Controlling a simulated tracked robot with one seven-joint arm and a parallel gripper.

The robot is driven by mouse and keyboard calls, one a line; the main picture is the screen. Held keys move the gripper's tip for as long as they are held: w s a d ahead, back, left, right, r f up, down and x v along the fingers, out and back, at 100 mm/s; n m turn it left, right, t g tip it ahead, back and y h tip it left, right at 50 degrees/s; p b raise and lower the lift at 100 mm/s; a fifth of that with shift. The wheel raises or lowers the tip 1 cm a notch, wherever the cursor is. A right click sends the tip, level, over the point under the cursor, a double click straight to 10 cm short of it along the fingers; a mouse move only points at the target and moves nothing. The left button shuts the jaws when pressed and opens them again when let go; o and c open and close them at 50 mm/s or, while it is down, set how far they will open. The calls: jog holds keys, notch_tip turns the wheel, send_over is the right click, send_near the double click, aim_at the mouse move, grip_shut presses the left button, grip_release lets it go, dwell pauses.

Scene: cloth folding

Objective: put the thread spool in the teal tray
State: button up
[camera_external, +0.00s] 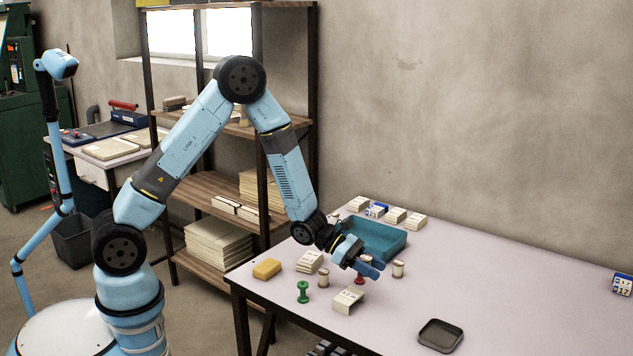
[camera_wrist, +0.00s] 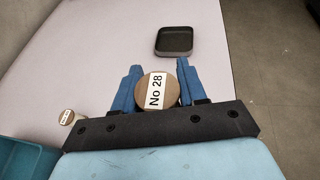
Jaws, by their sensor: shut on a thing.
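My gripper (camera_external: 370,268) is shut on a thread spool, with its blue fingers on either side of it. In the wrist view the thread spool (camera_wrist: 156,91) shows a round brown end with a white "No 28" label. It looks much larger than the other spool there, so it seems raised above the table. In the external view the fingers mostly hide it. The teal tray (camera_external: 378,240) lies just behind my gripper, close to the wall side. Its edge also shows at lower left in the wrist view (camera_wrist: 28,150).
Another spool (camera_external: 398,269) stands right of my gripper, and one (camera_external: 323,278) stands to its left. A red piece (camera_external: 360,279), a green piece (camera_external: 303,292), a yellow block (camera_external: 267,269) and cream boxes (camera_external: 348,300) are nearby. A dark dish (camera_external: 440,335) lies front right; the table's right is mostly clear.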

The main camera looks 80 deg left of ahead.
jog(key=shift+s+r, duration=0.15)
jog(key=shift+s, duration=0.1)
jog(key=w+a+m+g+h, duration=0.2)
jog(key=w+a, duration=0.7)
jog(key=a, duration=0.4)
jog(key=a+f+m+g+h, duration=0.2)
jog(key=a+f, duration=0.1)
jog(key=a, duration=1.5)
notch_tip(320, 180, down, 9)
jog(key=shift+w+d+f, duration=0.1)
jog(key=shift+d+f, duration=0.05)
jog(key=shift+f, duration=0.05)
jog(key=o, duration=0.8)
jog(key=shift+f, duration=0.1)
jog(key=shift+c, duration=0.2)
